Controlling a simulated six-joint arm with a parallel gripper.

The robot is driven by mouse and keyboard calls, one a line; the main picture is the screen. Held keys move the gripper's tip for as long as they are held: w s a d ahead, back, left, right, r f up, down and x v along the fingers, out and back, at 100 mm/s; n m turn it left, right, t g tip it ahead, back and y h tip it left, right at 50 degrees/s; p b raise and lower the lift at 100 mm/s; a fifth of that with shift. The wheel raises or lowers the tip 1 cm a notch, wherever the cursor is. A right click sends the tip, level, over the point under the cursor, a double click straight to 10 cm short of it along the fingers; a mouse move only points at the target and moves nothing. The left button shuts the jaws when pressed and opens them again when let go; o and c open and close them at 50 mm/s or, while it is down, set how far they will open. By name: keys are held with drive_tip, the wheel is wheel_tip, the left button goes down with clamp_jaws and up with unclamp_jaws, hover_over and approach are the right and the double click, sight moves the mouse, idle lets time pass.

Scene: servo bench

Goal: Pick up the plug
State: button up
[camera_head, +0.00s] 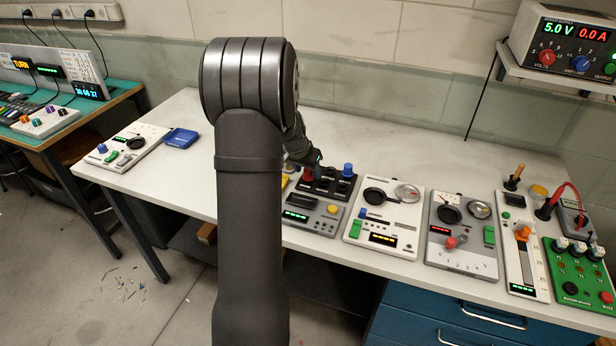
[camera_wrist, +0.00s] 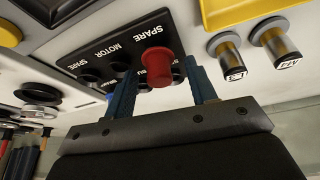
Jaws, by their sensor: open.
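In the wrist view a red plug (camera_wrist: 157,60) stands in a black socket block (camera_wrist: 117,45) with white labels reading SPARE and MOTOR. My gripper (camera_wrist: 162,76) is open, with one blue-grey finger on each side of the red plug; I cannot tell whether either finger touches it. In the head view the red plug (camera_head: 308,174) shows at the left of the black block (camera_head: 327,190), beside a blue knob or plug (camera_head: 348,169). My gripper (camera_head: 313,158) is just above the red plug there, partly hidden by my arm.
A grey panel with a green display (camera_head: 297,215) adjoins the block's front. White (camera_head: 385,217) and grey (camera_head: 461,235) instrument panels stand to the right. The bench's back strip is clear.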

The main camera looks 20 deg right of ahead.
drive_tip(key=c, duration=1.1)
drive_tip(key=shift+r, duration=0.15)
wheel_tip(320, 180, up, 4)
drive_tip(key=shift+s+d+r, duration=0.1)
drive_tip(key=shift+r, duration=0.05)
drive_tip(key=s+d+r, duration=0.5)
drive_tip(key=s+r, duration=0.1)
drive_tip(key=s, duration=0.3)
drive_tip(key=shift+w+a+f, duration=0.2)
drive_tip(key=shift+w+f, duration=0.7)
drive_tip(key=shift+f, duration=0.55)
drive_tip(key=shift+w+a+f, duration=0.2)
drive_tip(key=shift+w+f, duration=0.65)
drive_tip(key=shift+f, duration=0.55)
drive_tip(key=shift+w+a+f, duration=0.2)
drive_tip(key=shift+w+f, duration=0.7)
drive_tip(key=shift+f, duration=0.55)
